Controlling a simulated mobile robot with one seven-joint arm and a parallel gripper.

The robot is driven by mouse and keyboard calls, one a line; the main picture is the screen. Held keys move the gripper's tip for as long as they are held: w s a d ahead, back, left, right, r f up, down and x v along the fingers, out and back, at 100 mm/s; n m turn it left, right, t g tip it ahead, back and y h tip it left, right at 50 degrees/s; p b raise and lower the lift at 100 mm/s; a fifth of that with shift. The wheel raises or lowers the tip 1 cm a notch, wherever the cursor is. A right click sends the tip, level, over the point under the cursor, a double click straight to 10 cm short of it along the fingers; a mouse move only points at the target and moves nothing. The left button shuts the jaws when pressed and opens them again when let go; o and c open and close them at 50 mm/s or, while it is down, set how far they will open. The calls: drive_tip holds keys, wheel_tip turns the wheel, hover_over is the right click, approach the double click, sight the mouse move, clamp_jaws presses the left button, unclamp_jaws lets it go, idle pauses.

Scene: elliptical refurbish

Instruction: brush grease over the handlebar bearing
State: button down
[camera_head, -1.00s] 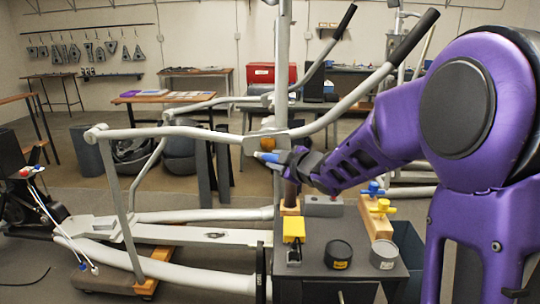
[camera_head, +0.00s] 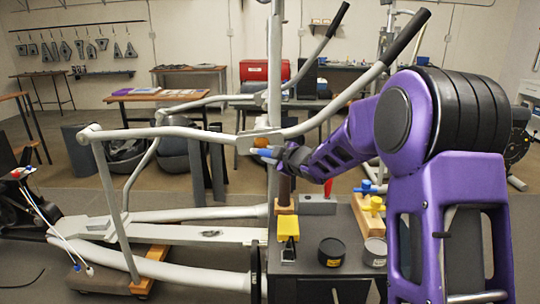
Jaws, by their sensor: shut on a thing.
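The elliptical's grey handlebar (camera_head: 330,112) meets the upright post at a pivot plate, where the brownish handlebar bearing (camera_head: 261,141) shows. My gripper (camera_head: 284,156) is shut on a brush with a blue part (camera_head: 264,153), which points left. The brush end is right at the pivot, at or just below the bearing in the picture. I cannot tell whether it touches. The fingers are small and dark, and their grip on the handle is partly hidden.
Below my arm is a dark cabinet (camera_head: 318,240). The elliptical's rails fill the lower left.

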drive_tip(key=shift+w+p, duration=0.45)
drive_tip(key=shift+w, duration=0.4)
idle(0.6)
drive_tip(key=shift+d, duration=0.1)
drive_tip(key=shift+d+p, duration=1.55)
drive_tip(key=shift+d, duration=1.65)
drive_tip(key=shift+a+b, duration=1.7)
drive_tip(key=shift+a, duration=1.6)
